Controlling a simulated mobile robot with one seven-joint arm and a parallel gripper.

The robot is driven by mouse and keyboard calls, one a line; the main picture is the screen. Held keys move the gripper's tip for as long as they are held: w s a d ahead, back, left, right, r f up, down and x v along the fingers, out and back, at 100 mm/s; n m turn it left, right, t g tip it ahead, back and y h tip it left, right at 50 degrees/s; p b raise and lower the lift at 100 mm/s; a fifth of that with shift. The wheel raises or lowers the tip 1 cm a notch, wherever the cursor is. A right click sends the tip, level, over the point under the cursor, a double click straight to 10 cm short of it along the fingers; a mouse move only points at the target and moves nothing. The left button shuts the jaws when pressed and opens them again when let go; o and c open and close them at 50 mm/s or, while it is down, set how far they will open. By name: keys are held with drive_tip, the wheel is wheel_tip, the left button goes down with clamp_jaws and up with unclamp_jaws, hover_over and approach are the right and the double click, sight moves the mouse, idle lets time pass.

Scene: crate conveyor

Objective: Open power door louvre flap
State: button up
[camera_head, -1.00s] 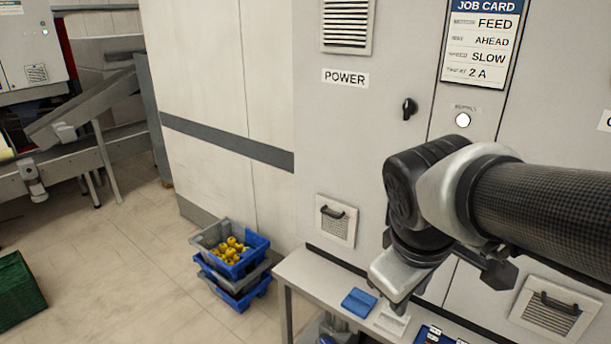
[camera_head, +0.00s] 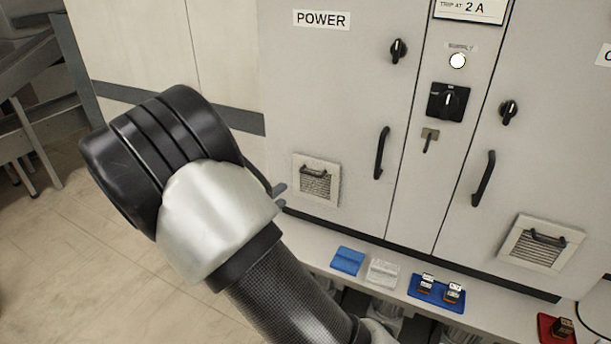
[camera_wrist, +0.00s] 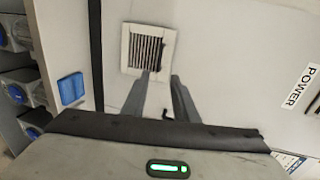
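The power door louvre flap (camera_head: 316,186) is a small cream square with slats and a dark handle along its top, low on the grey door below the POWER label (camera_head: 321,19). It looks flush in its frame. In the wrist view the louvre (camera_wrist: 148,50) lies just beyond the fingertips; its handle is not clear there. My gripper (camera_wrist: 160,76) is open and empty, with its two fingers apart and pointing at the louvre's lower edge in the picture. In the head view only the fingertips (camera_head: 280,194) show, left of the flap; my wrist hides the rest.
A shelf below the doors holds a blue block (camera_head: 347,261), a white block (camera_head: 382,273), a blue tray (camera_head: 411,287) and a red item (camera_head: 551,331). A similar flap (camera_head: 541,244) is on the right door. Door handles (camera_head: 381,153) stick out.

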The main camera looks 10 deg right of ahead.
sight(309, 174)
drive_tip(key=x, duration=1.6)
drive_tip(key=shift+w+d+f, duration=0.1)
drive_tip(key=shift+w+d, duration=0.1)
drive_tip(key=shift+c, duration=0.6)
clamp_jaws()
